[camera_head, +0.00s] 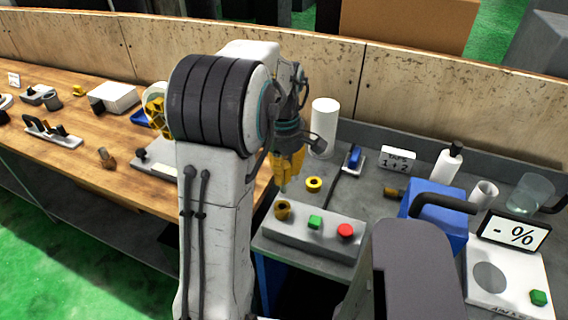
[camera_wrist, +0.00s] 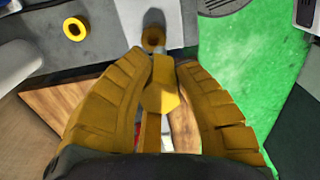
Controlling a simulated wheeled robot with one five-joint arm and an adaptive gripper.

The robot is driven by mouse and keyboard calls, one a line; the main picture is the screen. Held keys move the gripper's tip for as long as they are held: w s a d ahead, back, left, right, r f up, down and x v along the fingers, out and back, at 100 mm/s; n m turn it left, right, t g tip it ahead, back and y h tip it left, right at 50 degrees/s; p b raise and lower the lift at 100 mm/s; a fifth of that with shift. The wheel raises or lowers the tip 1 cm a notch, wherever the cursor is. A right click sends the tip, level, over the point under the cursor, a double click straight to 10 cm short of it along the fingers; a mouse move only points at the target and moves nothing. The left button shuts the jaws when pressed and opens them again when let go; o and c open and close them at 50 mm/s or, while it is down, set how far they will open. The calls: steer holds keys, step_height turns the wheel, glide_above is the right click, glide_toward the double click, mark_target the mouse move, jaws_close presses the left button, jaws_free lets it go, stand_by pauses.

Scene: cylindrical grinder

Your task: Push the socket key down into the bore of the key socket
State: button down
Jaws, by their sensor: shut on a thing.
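My gripper (camera_head: 287,168) has yellow fingers, pointing down above the left end of the grey control panel. In the wrist view my gripper (camera_wrist: 163,75) is shut on a yellow socket key (camera_wrist: 161,97), which shows between the fingers. The key socket (camera_head: 283,209) is a short brass-yellow cylinder with a dark bore, upright on the panel's left end. In the wrist view the key socket (camera_wrist: 153,37) shows just beyond the fingertips. The key appears above the socket and apart from it.
The control panel (camera_head: 305,238) also bears a green button (camera_head: 315,222) and a red button (camera_head: 345,231). A loose yellow ring (camera_head: 314,184) lies behind it. A white cylinder (camera_head: 324,127) stands behind my gripper. A blue box (camera_head: 436,213) stands to the right.

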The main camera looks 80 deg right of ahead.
steer(key=shift+w+d+f, duration=0.15)
steer(key=shift+w+f, duration=0.1)
steer(key=shift+w, duration=0.1)
steer(key=shift+s+d+m, duration=0.1)
steer(key=shift+d+m, duration=0.4)
steer(key=shift+d, duration=0.15)
steer(key=shift+f, duration=0.1)
steer(key=shift+f+b, duration=2.25)
steer(key=shift+f, duration=0.6)
steer(key=shift+f+b, duration=1.55)
steer(key=shift+f, duration=0.65)
steer(key=c, duration=1)
jaws_free()
step_height(320, 180, up, 12)
